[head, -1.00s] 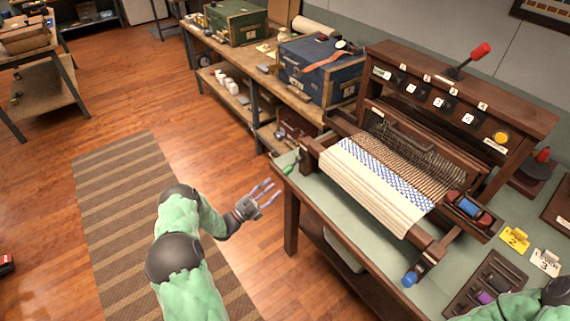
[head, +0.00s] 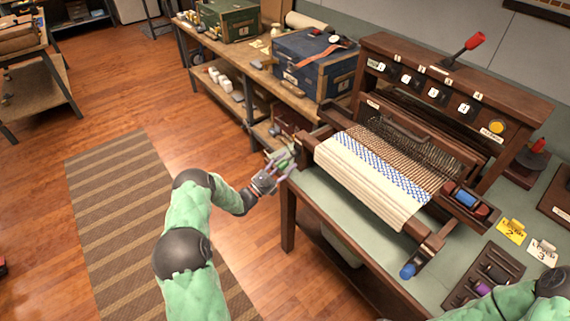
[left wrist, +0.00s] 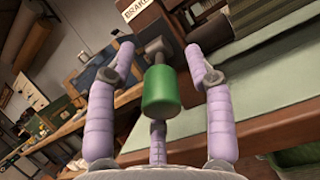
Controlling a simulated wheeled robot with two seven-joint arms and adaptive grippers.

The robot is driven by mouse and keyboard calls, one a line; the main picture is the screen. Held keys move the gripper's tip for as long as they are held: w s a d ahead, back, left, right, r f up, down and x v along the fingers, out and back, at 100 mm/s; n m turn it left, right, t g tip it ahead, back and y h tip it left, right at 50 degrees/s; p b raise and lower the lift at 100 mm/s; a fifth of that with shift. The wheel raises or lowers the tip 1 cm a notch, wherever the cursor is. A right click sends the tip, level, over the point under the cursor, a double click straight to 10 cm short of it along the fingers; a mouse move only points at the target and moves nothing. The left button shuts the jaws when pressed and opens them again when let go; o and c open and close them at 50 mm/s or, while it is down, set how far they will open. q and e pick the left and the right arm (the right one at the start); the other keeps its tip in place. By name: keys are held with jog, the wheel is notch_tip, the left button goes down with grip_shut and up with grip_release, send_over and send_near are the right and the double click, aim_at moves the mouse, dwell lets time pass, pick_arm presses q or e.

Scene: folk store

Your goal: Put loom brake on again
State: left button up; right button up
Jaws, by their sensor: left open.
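The loom (head: 375,170) stands on the green-topped table with cream and blue-patterned cloth on it. In the left wrist view, a green brake handle (left wrist: 166,92) on a grey shaft stands in front of a dark wooden part with a label reading "BRAKE" (left wrist: 136,8). My left gripper (head: 282,165) is at the loom's near left corner. Its lilac fingers are open, and the green handle shows between them (left wrist: 160,75) in the left wrist view. I cannot tell whether they touch it. My right gripper is out of view; only part of my right arm shows at bottom right.
A red-handled lever (head: 473,40) tops the loom frame. A blue knob (head: 408,271) sticks out at the loom's front. A blue chest (head: 310,65) stands on the workbench behind. A tray of shuttles (head: 484,272) and number cards lie at right.

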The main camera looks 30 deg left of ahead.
aim_at(292, 154)
pick_arm(q)
grip_shut()
jog(key=shift+r+g+p, duration=0.3)
jog(key=shift+p, duration=0.35)
notch_tip(292, 154, up, 3)
jog(key=g+y+p, duration=0.1)
jog(key=g+p, duration=0.2)
jog(key=p, duration=0.2)
jog(key=g+y+p, duration=0.1)
jog(key=g+p, duration=0.2)
jog(key=p, duration=0.2)
jog(key=shift+s+r+y, duration=0.1)
jog(key=shift+y, duration=0.3)
jog(key=shift+r+g+y+p, duration=0.25)
jog(key=shift+g+y+p, duration=0.25)
jog(key=shift+g+p, duration=1)
jog(key=shift+w, duration=0.2)
